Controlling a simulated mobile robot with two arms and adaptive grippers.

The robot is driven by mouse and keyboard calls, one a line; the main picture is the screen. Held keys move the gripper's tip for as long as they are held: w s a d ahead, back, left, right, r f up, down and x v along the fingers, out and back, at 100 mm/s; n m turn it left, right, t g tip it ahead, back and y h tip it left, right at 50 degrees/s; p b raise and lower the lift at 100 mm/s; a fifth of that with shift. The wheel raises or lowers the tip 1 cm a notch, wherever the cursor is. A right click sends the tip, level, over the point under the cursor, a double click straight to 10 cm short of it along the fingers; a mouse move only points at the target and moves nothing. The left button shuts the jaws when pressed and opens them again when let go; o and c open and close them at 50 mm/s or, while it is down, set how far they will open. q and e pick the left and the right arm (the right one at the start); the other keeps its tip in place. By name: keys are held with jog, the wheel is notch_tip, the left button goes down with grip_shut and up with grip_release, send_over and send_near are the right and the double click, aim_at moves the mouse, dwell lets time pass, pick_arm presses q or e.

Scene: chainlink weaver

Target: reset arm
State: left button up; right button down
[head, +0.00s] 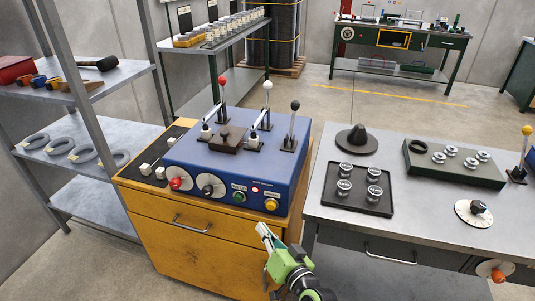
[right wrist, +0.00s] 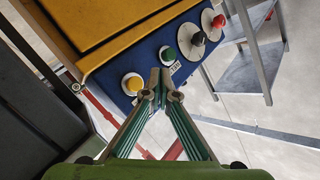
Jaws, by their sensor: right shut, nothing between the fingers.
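My right gripper (head: 265,232) is shut and empty, in front of the right end of the yellow cabinet (head: 165,232), just below the blue control box (head: 285,184). In the right wrist view its fingertips (right wrist: 161,79) meet, overlapping the box front near the label between the yellow button (right wrist: 133,84) and the green button (right wrist: 168,55); I cannot tell whether they touch it. The box top carries upright levers with a red knob (head: 221,80), a white knob (head: 267,85) and a black knob (head: 295,105). A red light (head: 255,189) is lit on its front. My left gripper is not in view.
A metal shelf (head: 100,80) stands at the left. Open floor (head: 350,115) lies behind.

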jog(key=s+d+f+n+g+h, duration=0.15)
jog(key=s+d+f, duration=0.35)
jog(key=f, duration=0.6)
jog(key=s+d+f+g+h, duration=0.1)
jog(key=s+d+f+g, duration=0.15)
jog(key=s+f, duration=0.55)
jog(key=s+d+f+g+h, duration=0.2)
jog(key=s+d+f+g, duration=0.15)
jog(key=f, duration=0.95)
jog(key=s+d+f+n+g+h, duration=0.1)
jog(key=s+d+f, duration=0.3)
jog(key=s, duration=0.7)
jog(key=s+d+f+n+g+h, duration=0.1)
jog(key=s+d+f+g, duration=0.2)
jog(key=s+f, duration=0.4)
jog(key=s+d+f+n+g+h, duration=0.1)
jog(key=s+d+f, duration=0.4)
jog(key=s, duration=1.1)
jog(key=shift+s+d+f+g, duration=0.15)
jog(key=shift+s+d+g, duration=0.1)
jog(key=shift+g, duration=0.3)
dwell(0.9)
